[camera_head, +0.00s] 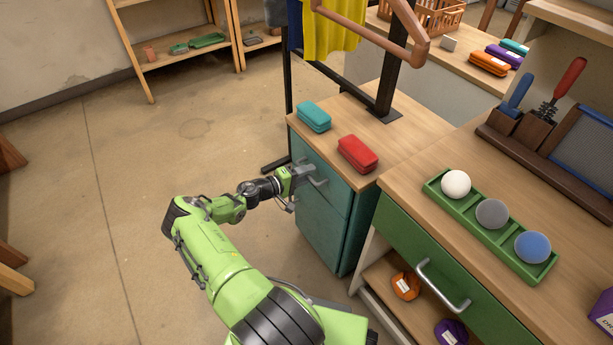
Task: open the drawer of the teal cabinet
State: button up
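The teal cabinet (322,232) stands at the centre under a wooden top. Its upper drawer (336,187) looks flush with the front. A grey bar handle (319,183) shows on the drawer front. My gripper (305,177) is at the drawer front, right by the handle. It hides part of the handle and the drawer's left side. The fingers are too small and overlapped with the handle to tell whether they are open, shut or touching it.
A teal case (314,117) and a red case (358,154) lie on the cabinet's top. A black post (391,75) rises behind them. A green-drawer workbench (400,232) with a ball tray (471,216) stands close on the right. The floor (130,190) at left is clear.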

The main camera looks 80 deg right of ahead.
jog(key=shift+s+d, duration=0.1)
grip_shut()
dwell(0.3)
